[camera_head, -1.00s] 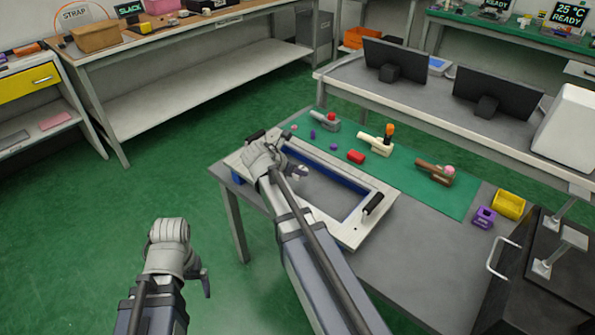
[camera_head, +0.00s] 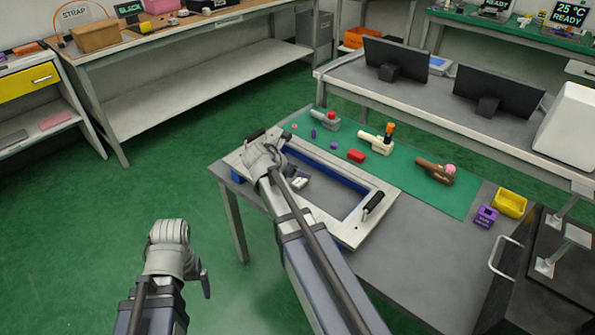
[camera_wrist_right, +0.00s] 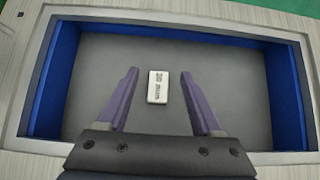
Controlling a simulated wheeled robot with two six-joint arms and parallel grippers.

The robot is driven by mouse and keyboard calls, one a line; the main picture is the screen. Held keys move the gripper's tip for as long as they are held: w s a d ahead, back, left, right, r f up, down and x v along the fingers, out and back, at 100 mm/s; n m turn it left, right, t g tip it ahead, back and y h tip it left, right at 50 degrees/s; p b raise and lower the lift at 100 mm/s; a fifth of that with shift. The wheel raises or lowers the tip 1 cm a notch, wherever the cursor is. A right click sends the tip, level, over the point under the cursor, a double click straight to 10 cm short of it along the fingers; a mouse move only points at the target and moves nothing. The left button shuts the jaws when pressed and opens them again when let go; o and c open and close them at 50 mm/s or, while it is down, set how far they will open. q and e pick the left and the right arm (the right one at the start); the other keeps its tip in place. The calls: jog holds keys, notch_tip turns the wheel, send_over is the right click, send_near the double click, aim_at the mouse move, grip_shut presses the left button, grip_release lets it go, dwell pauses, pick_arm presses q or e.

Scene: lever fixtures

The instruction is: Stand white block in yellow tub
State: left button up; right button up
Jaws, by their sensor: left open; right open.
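A white block (camera_wrist_right: 158,87) with dark printed lettering lies flat on the grey floor inside a blue-walled frame. It also shows in the head view (camera_head: 299,183), beside my right gripper (camera_head: 288,170). In the right wrist view my right gripper (camera_wrist_right: 158,75) is open, with one finger on each side of the block and a gap to both. The yellow tub (camera_head: 509,205) stands at the right end of the table, well away from the block. My left gripper (camera_head: 204,281) is low at the left, away from the table, holding nothing that I can see.
The pale frame (camera_head: 350,236) with blue inner walls and black handles surrounds the block. A purple holder (camera_head: 486,216) stands next to the tub. Bare table lies in front of the mat.

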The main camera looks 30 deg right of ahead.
jog(key=shift+r+p, duration=0.35)
jog(key=shift+r, duration=0.2)
jog(key=shift+p+v, duration=4.3)
jog(key=shift+v, duration=1.75)
